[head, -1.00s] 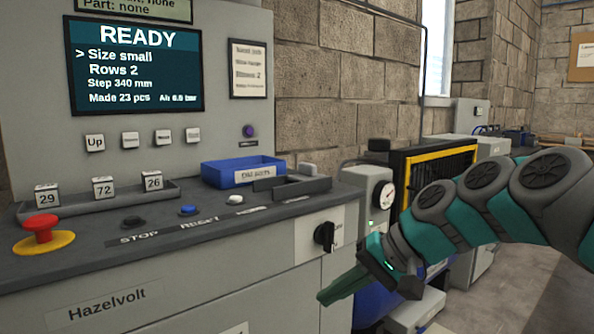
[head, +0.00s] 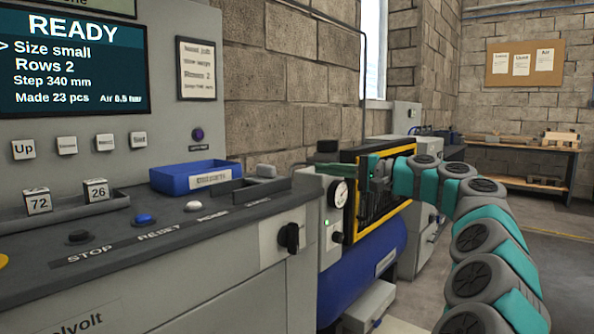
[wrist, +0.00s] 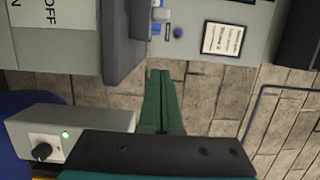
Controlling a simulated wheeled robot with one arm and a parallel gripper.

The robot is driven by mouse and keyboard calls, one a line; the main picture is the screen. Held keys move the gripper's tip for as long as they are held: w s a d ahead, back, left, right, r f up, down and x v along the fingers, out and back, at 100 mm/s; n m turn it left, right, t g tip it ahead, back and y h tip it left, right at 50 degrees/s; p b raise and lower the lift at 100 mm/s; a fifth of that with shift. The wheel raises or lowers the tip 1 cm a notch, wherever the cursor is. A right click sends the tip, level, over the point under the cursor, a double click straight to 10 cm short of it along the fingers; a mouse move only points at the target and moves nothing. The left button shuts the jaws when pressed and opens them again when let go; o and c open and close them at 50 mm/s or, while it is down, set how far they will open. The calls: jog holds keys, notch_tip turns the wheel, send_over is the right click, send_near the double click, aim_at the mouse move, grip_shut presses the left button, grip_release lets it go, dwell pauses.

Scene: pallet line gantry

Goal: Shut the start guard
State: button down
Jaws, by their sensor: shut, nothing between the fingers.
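The start guard (head: 267,188) appears to be the dark grey piece at the right end of the console's button ledge. A small grey part stands up behind it, and I cannot tell clearly how far open the guard is. My gripper (head: 318,164) is to the right of the console end, level with or a little above the ledge, with its green fingers pointing left. In the wrist view my gripper (wrist: 161,73) has its fingers together and empty, apart from the console edge. The guard itself cannot be made out there.
A blue tray (head: 195,178) sits on the console left of the guard. A black rotary switch (head: 289,237) projects from the front. A gauge box (head: 335,215), a yellow-framed grille (head: 352,208) and a blue tank (head: 365,270) stand close right. Open floor lies farther right.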

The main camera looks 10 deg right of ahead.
aim_at(281, 177)
jog(key=x, duration=0.8)
jog(key=shift+w+a+p, duration=0.25)
jog(key=shift+a+p, duration=0.1)
jog(key=shift+p, duration=0.05)
jog(key=shift+a, duration=0.3)
jog(key=shift+s+a, duration=0.2)
jog(key=shift+s, duration=0.05)
jog(key=shift+s+a+r, duration=0.1)
jog(key=shift+s+a, duration=0.65)
jog(key=shift+a, duration=0.2)
jog(key=shift+s+a, duration=0.1)
jog(key=shift+a, duration=0.2)
jog(key=shift+s+a, duration=0.1)
